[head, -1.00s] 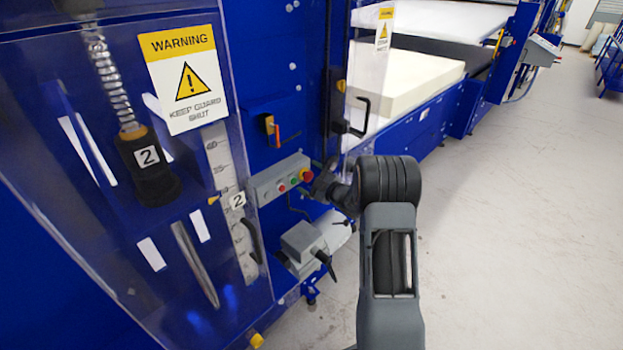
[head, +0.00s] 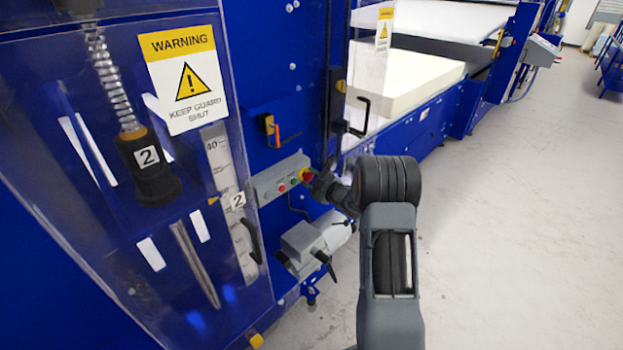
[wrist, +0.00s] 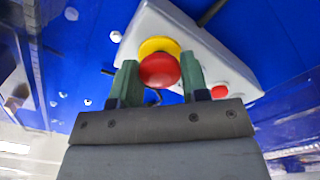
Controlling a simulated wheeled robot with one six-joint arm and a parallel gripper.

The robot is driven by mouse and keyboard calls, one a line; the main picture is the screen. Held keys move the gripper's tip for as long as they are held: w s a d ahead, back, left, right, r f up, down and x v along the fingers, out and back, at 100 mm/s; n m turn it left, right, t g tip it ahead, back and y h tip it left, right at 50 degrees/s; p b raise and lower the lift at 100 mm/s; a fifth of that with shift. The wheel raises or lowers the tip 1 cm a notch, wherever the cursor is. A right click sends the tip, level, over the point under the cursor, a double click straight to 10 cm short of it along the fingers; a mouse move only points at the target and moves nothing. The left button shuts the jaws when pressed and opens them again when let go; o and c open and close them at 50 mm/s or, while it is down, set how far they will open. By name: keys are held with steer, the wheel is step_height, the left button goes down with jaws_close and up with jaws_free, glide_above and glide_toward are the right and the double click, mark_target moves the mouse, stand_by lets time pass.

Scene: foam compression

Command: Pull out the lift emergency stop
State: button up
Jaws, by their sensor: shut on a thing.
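The lift emergency stop (wrist: 158,70) is a red mushroom button on a yellow collar, at the end of a grey control box (head: 277,180). In the head view the button (head: 307,174) is partly covered by my gripper. My gripper (wrist: 158,82) has its two green fingers on either side of the red head in the wrist view, shut on it. In the head view my gripper (head: 316,180) reaches the box from the right. The box also carries a red and a green button. How far the stop's head stands out cannot be told.
A clear guard (head: 110,250) with a warning sign (head: 188,80) stands left of the box. A red-and-yellow switch (head: 271,128) is above. Open floor (head: 500,220) lies to the right.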

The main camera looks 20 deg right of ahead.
steer(key=shift+s+d, duration=0.1)
steer(key=shift+s, duration=0.05)
stand_by(0.4)
steer(key=o, duration=0.5)
steer(key=shift+s, duration=0.1)
steer(key=o, duration=1.1)
steer(key=shift+o, duration=0.2)
steer(key=b+v, duration=0.1)
steer(key=v, duration=0.6)
steer(key=shift+b, duration=0.4)
steer(key=shift+r, duration=0.1)
